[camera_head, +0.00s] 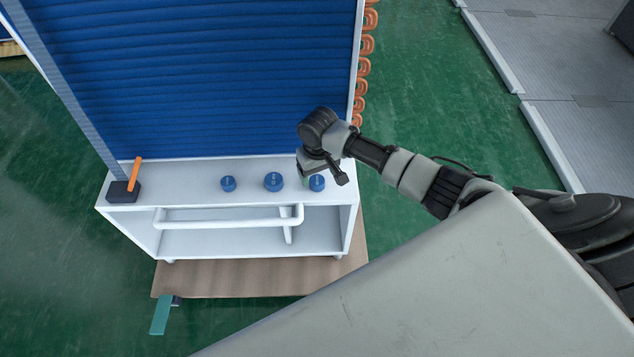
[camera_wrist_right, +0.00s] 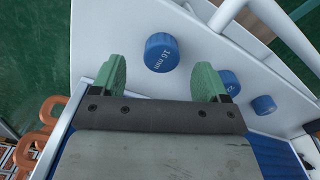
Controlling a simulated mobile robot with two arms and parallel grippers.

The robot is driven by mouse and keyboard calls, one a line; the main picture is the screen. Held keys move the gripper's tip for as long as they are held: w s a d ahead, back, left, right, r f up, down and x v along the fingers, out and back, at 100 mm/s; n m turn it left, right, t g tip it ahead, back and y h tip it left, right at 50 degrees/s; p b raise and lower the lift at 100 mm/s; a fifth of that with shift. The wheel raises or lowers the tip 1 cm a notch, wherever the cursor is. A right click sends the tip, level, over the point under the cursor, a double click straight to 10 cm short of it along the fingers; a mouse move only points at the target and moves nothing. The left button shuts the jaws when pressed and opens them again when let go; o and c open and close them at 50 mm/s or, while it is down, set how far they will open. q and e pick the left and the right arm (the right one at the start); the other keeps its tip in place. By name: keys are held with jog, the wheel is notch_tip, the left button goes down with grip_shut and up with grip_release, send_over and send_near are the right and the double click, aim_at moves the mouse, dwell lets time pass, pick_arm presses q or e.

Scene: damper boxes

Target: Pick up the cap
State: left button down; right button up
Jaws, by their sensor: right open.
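Three blue round caps stand in a row on a white ledge (camera_head: 190,183): a left cap (camera_head: 228,184), a middle cap (camera_head: 273,181) and a right cap (camera_head: 317,183). My right gripper (camera_head: 308,179) is over the right cap and partly hides it. In the right wrist view, my gripper's green fingers (camera_wrist_right: 160,76) are spread wide. A cap marked "10 mm" (camera_wrist_right: 161,53) shows between and beyond them, with no visible contact. The two other caps, one (camera_wrist_right: 229,80) near the right-hand finger and one (camera_wrist_right: 264,105) farther off, also show there. My left gripper is not in view.
A blue finned panel (camera_head: 205,80) rises behind the ledge, with copper bends (camera_head: 364,66) along its right side. A black block with an orange handle (camera_head: 135,173) sits at the ledge's left end. A white bar (camera_head: 225,217) runs below the front edge.

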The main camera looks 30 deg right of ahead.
aim_at(317, 180)
notch_tip(317, 180, down, 4)
jog(key=shift+w+a+r+b, duration=0.1)
jog(key=shift+w+b, duration=0.05)
jog(key=shift+b, duration=0.15)
jog(key=c, duration=1)
jog(key=shift+r, duration=0.2)
